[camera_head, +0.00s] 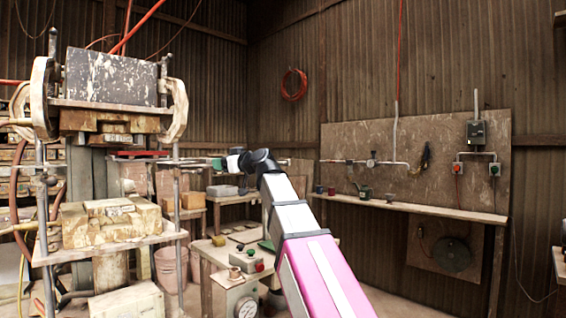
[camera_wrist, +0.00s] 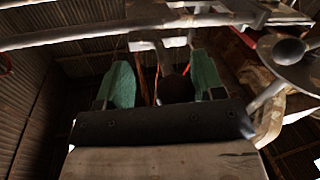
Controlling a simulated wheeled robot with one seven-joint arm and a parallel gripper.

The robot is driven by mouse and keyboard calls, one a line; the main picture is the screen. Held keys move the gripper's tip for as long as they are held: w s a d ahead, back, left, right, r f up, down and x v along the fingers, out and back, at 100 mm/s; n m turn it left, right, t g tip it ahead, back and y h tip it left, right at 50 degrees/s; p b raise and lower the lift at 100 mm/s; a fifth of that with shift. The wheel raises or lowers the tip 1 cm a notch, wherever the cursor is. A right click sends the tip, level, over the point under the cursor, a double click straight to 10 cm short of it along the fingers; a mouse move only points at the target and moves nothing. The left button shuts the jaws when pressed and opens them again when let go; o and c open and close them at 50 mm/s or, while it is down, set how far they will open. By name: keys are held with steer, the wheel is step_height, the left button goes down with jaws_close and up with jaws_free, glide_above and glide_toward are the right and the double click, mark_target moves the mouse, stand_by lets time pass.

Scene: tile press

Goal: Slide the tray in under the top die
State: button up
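The press stands at the left of the head view. Its top die (camera_head: 112,121) is a worn, pale block hung under a scuffed dark plate. Below it, the tray (camera_head: 150,239) is a light board between the posts, bearing the stacked, worn bottom die (camera_head: 92,228). There is a clear gap between the two dies. My gripper (camera_head: 217,163) is right of the press, at about the height of the metal side bar (camera_head: 180,162). In the wrist view, its two green fingers (camera_wrist: 163,82) stand apart. A grey metal piece shows between or beyond them; contact cannot be told.
A bench with a control box (camera_head: 246,261) stands below my arm. A pale pink bucket (camera_head: 171,268) stands behind the press. Hoses hang at the press's left. A wall shelf (camera_head: 420,207) runs along the right.

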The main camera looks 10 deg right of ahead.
steer(key=w+d, duration=0.7)
steer(key=d, duration=0.2)
steer(key=w+d, duration=0.7)
steer(key=d, duration=0.3)
steer(key=v, duration=0.6)
steer(key=shift+s+a, duration=0.2)
steer(key=shift+s, duration=0.2)
